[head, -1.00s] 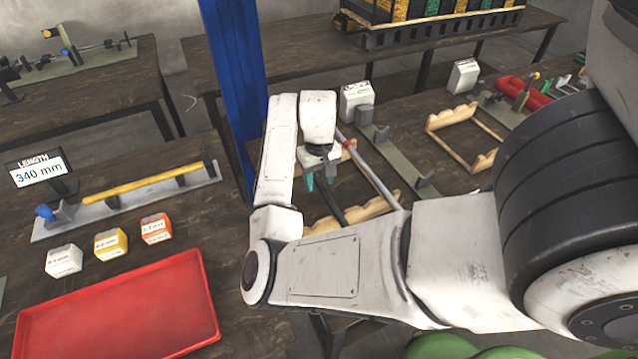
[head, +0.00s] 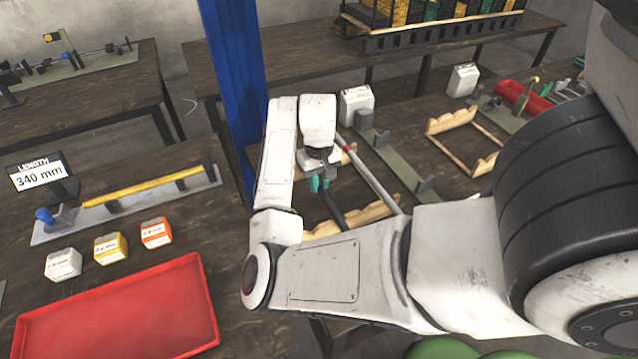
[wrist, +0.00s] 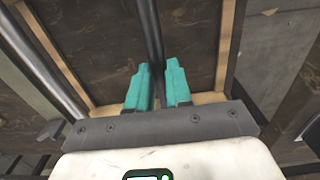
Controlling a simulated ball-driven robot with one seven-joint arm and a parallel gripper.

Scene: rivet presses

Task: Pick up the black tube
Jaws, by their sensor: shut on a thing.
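The black tube (head: 333,215) lies over a wooden rack (head: 350,213) in the head view, partly hidden by my gripper and arm. The tube (wrist: 149,30) runs up the wrist view and passes between the teal fingers. My gripper (head: 320,184) points down and is shut on the black tube. In the wrist view the fingertips (wrist: 158,70) sit on either side of the tube. I cannot tell whether the tube is clear of the rack.
A grey tube with a red band (head: 370,173) lies beside the black one, to its right. An empty wooden rack (head: 463,140) and a white box (head: 357,104) share the bench. A blue post (head: 235,90) stands close left of my arm. A red tray (head: 120,310) is at front left.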

